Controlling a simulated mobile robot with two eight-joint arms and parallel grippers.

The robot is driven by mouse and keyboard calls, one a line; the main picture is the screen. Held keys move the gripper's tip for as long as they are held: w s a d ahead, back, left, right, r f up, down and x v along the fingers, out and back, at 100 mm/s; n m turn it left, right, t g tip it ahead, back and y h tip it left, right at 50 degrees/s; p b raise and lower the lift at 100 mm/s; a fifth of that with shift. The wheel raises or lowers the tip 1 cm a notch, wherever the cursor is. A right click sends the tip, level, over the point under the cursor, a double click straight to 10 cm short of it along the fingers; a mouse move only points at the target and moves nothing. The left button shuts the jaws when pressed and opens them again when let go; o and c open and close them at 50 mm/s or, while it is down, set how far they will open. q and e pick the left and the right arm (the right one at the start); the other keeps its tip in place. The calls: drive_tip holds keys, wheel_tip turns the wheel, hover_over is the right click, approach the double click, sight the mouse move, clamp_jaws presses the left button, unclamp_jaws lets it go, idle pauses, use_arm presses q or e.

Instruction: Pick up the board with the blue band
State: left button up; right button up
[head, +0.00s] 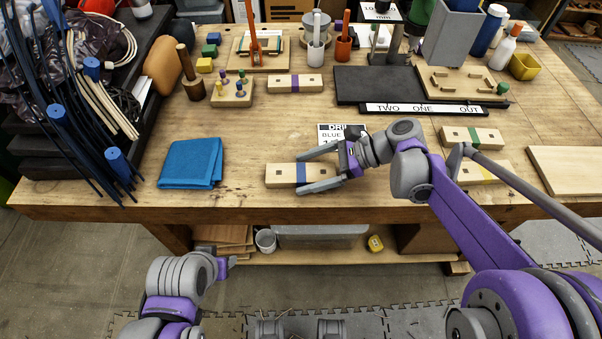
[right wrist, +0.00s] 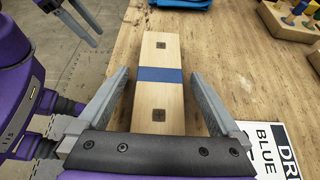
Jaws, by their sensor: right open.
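The board with the blue band (head: 285,174) lies flat on the workbench near its front edge. It is pale wood with a dark square mark on each side of the band, and it also shows in the right wrist view (right wrist: 158,98). My right gripper (head: 302,172) is open, with one finger along each long side of the board's near part in the right wrist view (right wrist: 165,95). A gap shows beside at least the right finger. My left gripper (head: 228,266) is low in front of the bench, empty, its jaws too small to judge.
A blue cloth (head: 190,163) lies left of the board. A printed card (head: 340,134) lies just behind it. Similar boards with purple (head: 295,83), green (head: 472,138) and yellow (head: 484,173) bands lie elsewhere on the bench. The bench is clear between cloth and board.

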drive_tip(key=shift+a, duration=0.1)
drive_tip(key=c, duration=1.5)
